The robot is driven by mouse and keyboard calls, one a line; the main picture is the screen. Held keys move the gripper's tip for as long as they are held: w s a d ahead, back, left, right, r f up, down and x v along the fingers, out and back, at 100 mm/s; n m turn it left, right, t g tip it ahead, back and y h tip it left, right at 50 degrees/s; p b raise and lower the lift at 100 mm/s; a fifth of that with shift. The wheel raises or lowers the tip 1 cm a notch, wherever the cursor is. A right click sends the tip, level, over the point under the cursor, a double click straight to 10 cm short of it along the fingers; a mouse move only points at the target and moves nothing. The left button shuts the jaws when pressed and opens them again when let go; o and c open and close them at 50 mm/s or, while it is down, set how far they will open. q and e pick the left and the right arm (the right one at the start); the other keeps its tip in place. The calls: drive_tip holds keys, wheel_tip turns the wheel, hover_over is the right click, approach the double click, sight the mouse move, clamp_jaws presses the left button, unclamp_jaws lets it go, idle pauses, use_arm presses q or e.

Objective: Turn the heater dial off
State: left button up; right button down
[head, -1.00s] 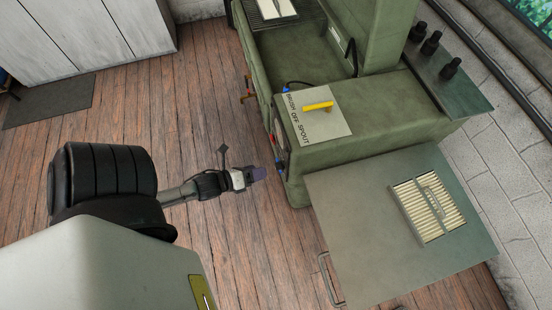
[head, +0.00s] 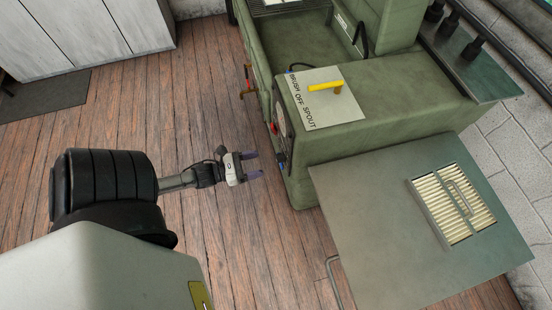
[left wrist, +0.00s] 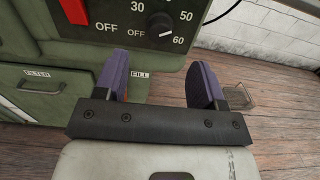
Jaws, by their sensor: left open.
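The heater dial (left wrist: 160,22) is a round black knob with a white mark, on the dark panel of the green machine in the left wrist view. The numbers 30, 50 and 60 and the word OFF stand around it. The mark points toward the lower right, near 60. My left gripper (head: 257,165) is open and empty, its purple fingers apart and pointing at the machine's side. In the left wrist view the fingers (left wrist: 163,82) stand below the dial, apart from it. My right gripper is not in view.
The green machine (head: 390,115) has a plate with a yellow handle (head: 326,88) on top. A red part (left wrist: 70,12) sits left of the dial. A grey table (head: 370,220) with a slatted grille (head: 453,203) stands at right.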

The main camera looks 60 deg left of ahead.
sight(280, 158)
use_arm(q)
drive_tip(key=w+d, duration=0.1)
drive_tip(key=w, duration=0.6)
drive_tip(key=shift+w+d+b, duration=0.2)
drive_tip(key=shift+d+b, duration=0.05)
drive_tip(key=shift+b, duration=0.1)
drive_tip(key=shift+c, duration=0.5)
drive_tip(key=c, duration=0.8)
